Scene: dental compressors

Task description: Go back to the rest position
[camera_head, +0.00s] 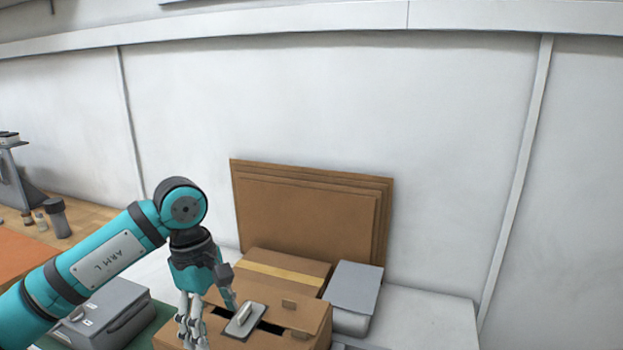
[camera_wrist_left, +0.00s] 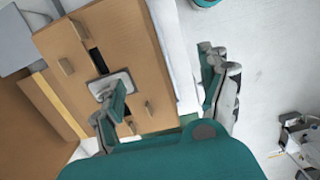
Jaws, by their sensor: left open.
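My left gripper (camera_head: 212,322) hangs fingers-down over the left side of a brown cardboard box (camera_head: 312,316). My right gripper is in neither view.
Behind stand a taped carton (camera_head: 285,268), a grey-lidded box (camera_head: 354,290) and flat cardboard sheets (camera_head: 305,207) against the wall. A grey case (camera_head: 108,313) sits below my left arm. The white surface at right (camera_head: 430,318) is clear.

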